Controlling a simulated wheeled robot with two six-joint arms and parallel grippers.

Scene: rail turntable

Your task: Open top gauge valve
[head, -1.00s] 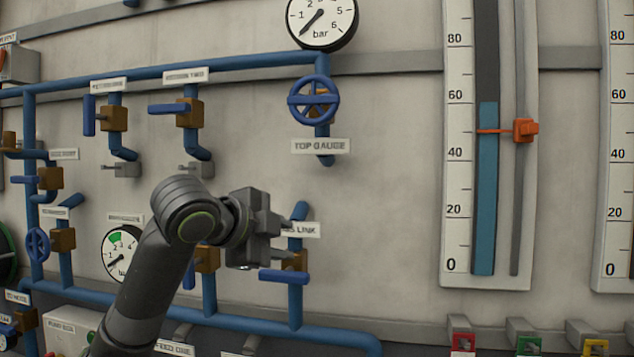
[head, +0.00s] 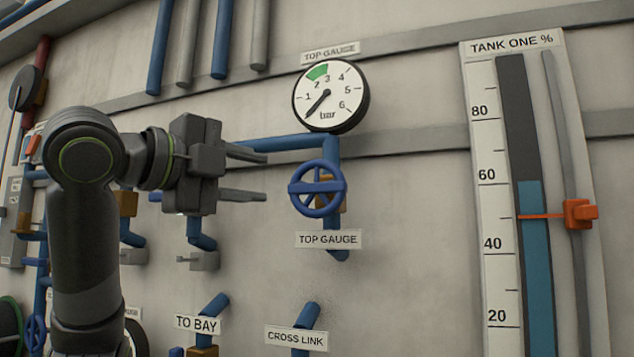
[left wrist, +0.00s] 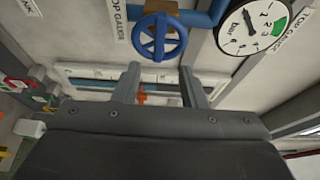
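The top gauge valve (head: 317,188) is a blue spoked handwheel on a blue pipe, above a "TOP GAUGE" label (head: 328,240). It also shows at the top of the left wrist view (left wrist: 160,37). My left gripper (head: 266,177) is open and empty, left of the handwheel and apart from it, with its fingers pointing right. In the left wrist view its two fingers (left wrist: 158,84) stand apart below the wheel. The round top gauge (head: 331,96) hangs above the valve, its needle near the low end and a green band at the top. My right gripper is not in view.
A tall "TANK ONE %" level gauge (head: 494,200) with an orange pointer (head: 579,214) stands to the right. "TO BAY" (head: 198,323) and "CROSS LINK" (head: 296,338) labels are below. Blue pipes and other valves lie left, partly behind my arm. The wall right of the handwheel is clear.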

